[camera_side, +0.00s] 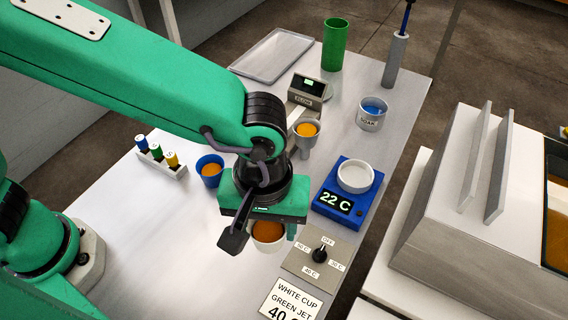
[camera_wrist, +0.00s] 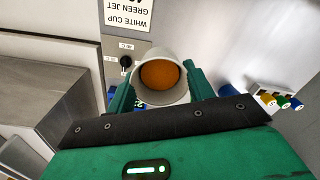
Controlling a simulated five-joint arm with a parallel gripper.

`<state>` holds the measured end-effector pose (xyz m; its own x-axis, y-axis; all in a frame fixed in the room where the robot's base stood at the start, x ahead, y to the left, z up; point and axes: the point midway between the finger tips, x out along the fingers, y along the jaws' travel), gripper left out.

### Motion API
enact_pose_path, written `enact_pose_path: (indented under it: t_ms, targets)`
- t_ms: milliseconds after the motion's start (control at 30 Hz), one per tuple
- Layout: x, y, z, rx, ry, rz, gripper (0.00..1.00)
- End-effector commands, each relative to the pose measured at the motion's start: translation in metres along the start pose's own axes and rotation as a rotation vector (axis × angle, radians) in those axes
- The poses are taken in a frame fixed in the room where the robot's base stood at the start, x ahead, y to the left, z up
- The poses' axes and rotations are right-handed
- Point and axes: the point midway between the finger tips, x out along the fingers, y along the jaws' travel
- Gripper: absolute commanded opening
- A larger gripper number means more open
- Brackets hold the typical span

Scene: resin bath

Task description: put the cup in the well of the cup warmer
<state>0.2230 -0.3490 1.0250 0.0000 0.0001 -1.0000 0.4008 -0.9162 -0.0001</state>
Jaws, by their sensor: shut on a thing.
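The white cup (camera_side: 266,246) holds orange liquid and is upright in my gripper (camera_side: 268,232) in the side view. In the wrist view the cup (camera_wrist: 160,98) sits between the two green fingers of my gripper (camera_wrist: 160,88), which is shut on it. The cup warmer (camera_side: 326,208) is a blue box with a display reading 22 C. Its well is a white round ring (camera_side: 355,177) on top, with nothing seen in it. The cup is left of and nearer than the warmer. I cannot tell how high the cup is above the table.
A dial panel (camera_side: 300,262) and a sign card (camera_side: 291,300) lie in front of the warmer. A blue cup (camera_side: 210,174), a grey funnel cup (camera_side: 307,142) and a SOAK beaker (camera_side: 371,124) stand around. A rack (camera_side: 174,171) holds small bottles. A green cylinder (camera_side: 334,46) stands farther back.

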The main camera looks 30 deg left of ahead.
Motion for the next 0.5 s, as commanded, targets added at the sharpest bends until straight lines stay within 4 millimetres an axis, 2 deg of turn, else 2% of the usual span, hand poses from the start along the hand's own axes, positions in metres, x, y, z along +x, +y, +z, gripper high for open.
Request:
enact_pose_path:
  t_ms: [167, 500]
  targets:
    - [-0.005, 0.021, -0.009, -0.042, 0.000, 0.000, 0.30]
    - [-0.018, 0.074, -0.036, -0.165, 0.000, 0.001, 0.30]
